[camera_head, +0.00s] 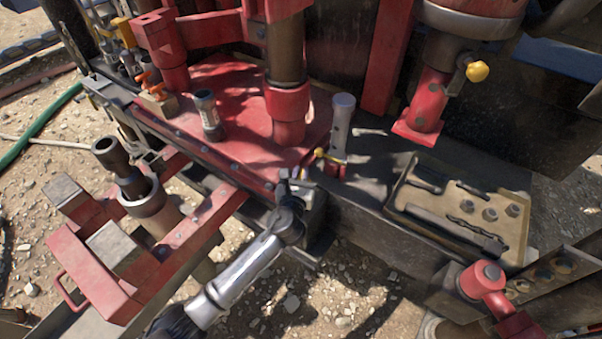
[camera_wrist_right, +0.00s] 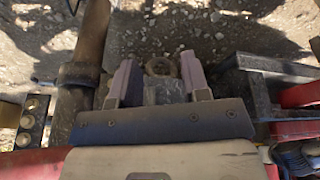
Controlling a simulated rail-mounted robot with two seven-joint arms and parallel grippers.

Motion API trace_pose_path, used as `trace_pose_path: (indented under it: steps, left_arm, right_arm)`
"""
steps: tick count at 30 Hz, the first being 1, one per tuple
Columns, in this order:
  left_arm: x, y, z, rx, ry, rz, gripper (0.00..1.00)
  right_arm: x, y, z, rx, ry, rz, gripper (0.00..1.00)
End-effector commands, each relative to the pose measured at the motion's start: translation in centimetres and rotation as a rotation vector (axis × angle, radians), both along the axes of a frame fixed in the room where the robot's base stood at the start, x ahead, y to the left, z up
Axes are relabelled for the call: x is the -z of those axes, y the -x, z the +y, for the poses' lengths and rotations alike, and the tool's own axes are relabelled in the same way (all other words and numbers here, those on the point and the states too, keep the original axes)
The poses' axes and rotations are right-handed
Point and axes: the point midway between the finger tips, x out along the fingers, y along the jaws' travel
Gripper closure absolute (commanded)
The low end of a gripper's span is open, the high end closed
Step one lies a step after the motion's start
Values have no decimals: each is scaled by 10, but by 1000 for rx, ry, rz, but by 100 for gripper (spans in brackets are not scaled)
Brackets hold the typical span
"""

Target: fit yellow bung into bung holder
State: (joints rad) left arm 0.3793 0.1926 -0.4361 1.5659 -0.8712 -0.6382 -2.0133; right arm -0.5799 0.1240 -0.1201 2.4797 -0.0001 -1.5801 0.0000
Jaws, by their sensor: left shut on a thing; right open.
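My left gripper (camera_head: 291,188) is at the near edge of the red deck, at the end of the silver arm link. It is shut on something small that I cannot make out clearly. A small yellow piece (camera_head: 320,153) shows just beyond it, beside a grey upright cylinder; I cannot tell whether it is in the jaws. A round yellow knob (camera_head: 477,71) sits on the side of the red pipe at upper right. I cannot tell which of these is the bung, and I cannot make out the bung holder. My right gripper (camera_wrist_right: 158,80) is open in the right wrist view, with gravel beyond its fingers.
A tan board (camera_head: 465,205) with tools and round fittings lies on the dark ledge at right. A red clamp frame (camera_head: 105,255) is at lower left. A ring-shaped piece (camera_wrist_right: 162,67) shows between my right fingers.

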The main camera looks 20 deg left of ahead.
Motion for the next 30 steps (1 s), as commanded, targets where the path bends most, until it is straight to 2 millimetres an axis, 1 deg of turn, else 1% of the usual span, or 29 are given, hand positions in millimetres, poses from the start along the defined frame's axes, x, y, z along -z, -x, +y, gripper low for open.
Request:
trace_pose_path:
  steps: [8,9,18,26,30]
  left_arm:
    - [0,0,0,0,0,0,100]
    - [0,0,0,0,0,0,84]
    - [0,0,0,0,0,0,56]
    - [0,2,0,0,0,1,56]
    - [-1,14,-2,1,0,1,56]
  right_arm:
    - [0,0,2,4,-7,0,57]
    - [0,0,2,5,-7,-1,57]
    - [0,0,2,6,-8,-1,57]
    - [-1,0,1,3,-5,0,57]
    - [-7,0,0,0,0,-1,57]
